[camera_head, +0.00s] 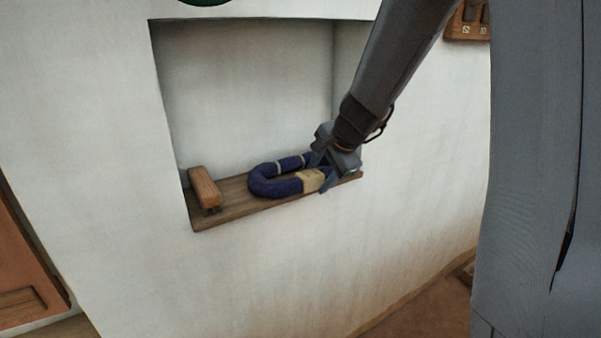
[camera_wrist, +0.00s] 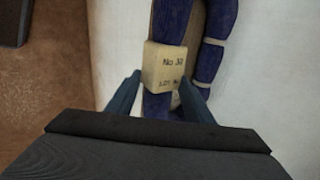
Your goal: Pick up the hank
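The hank (camera_head: 272,185) is a dark blue U-shaped bundle with pale bands and a tan label. It lies on a wooden shelf board (camera_head: 237,205) in a wall niche, its closed bend to the left. My gripper (camera_head: 322,178) is at the hank's right end. In the wrist view, the blue hank (camera_wrist: 172,25) runs up from between the fingers of my gripper (camera_wrist: 160,84), and its tan label (camera_wrist: 164,68) reads "No 32". The fingers are apart, one on each side of the hank's labelled leg. Contact is not clear.
A wooden block-like brush (camera_head: 204,187) lies on the shelf's left end. The niche walls (camera_head: 250,90) stand behind and beside the shelf. A wooden cabinet or door (camera_head: 25,270) is at the lower left. A wooden rack (camera_head: 468,25) hangs at the upper right.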

